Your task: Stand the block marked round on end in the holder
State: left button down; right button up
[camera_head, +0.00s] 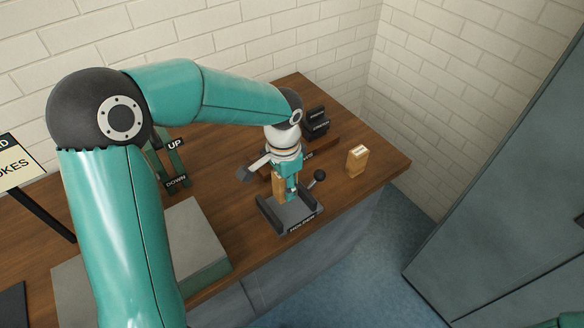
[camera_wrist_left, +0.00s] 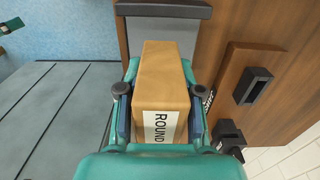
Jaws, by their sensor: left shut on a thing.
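My left gripper (camera_head: 290,188) points down over the grey holder (camera_head: 302,213) and is shut on the wooden block marked round (camera_head: 278,187). In the left wrist view, the block (camera_wrist_left: 162,80) sits between both fingers (camera_wrist_left: 160,108), with its ROUND label facing the camera. The block looks upright in the head view, partly hidden by the gripper. I cannot tell whether its lower end touches the holder. The holder's dark bar (camera_wrist_left: 165,10) shows beyond the block in the wrist view.
Another wooden block (camera_head: 357,159) stands right of the holder. A black-knobbed lever (camera_head: 319,175) is close by the holder. Dark labelled boxes (camera_head: 315,122) stand behind, and an UP/DOWN panel (camera_head: 177,165) is left. The front right of the table is clear.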

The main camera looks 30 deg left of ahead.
pick_arm(q)
jog(key=shift+w, duration=0.15)
jog(key=shift+a+f+b, duration=0.1)
jog(key=shift+f+b, duration=0.6)
jog(key=shift+f, duration=0.1)
notch_tip(320, 180, down, 4)
jog(key=b, duration=0.3)
jog(key=shift+f+b, duration=0.25)
jog(key=shift+b, duration=0.05)
dwell(0.3)
jog(key=shift+f, duration=0.2)
dwell(0.7)
